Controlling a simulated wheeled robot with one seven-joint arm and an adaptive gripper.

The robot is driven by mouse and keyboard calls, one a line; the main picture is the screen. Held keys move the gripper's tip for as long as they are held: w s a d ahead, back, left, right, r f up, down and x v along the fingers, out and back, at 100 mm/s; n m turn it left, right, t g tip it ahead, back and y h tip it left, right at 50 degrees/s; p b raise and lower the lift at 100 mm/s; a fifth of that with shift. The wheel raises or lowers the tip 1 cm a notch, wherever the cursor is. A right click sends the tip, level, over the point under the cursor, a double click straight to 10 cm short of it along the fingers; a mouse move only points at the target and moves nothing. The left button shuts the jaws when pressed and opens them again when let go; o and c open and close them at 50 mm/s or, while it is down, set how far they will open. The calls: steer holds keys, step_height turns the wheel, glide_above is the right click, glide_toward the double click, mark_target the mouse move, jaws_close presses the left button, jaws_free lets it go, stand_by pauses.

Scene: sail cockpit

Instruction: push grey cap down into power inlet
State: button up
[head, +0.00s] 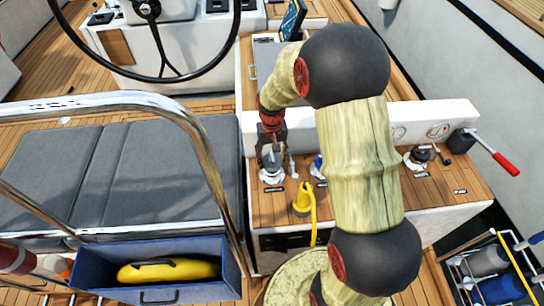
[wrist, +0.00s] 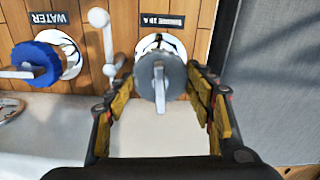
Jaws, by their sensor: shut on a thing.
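The grey cap (wrist: 174,75), a round disc with a pale raised grip bar, sits between the fingers of my gripper (wrist: 158,88) in the wrist view. The fingers close on its two sides. The white power inlet (wrist: 160,43) shows just behind the cap, next to a dark label, and the cap covers much of it. I cannot tell how deep the cap sits in it. In the head view my gripper (head: 270,157) points down over the white inlet ring (head: 272,177) on the wooden top; the cap is hard to make out there.
A blue cap (wrist: 35,62) sits on the inlet labelled WATER, with a white ball-ended lever (wrist: 104,42) between the two inlets. A yellow object (head: 303,198), a winch-like fitting (head: 420,157) and a red-handled lever (head: 495,158) are nearby. Grey cushions (head: 135,180) lie left.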

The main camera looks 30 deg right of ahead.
steer(key=shift+f+b, duration=0.4)
steer(key=shift+f, duration=0.4)
steer(key=shift+f, duration=0.55)
stand_by(1.5)
steer(key=o, duration=1)
steer(key=shift+r+p, duration=4.3)
steer(key=shift+r, duration=1.25)
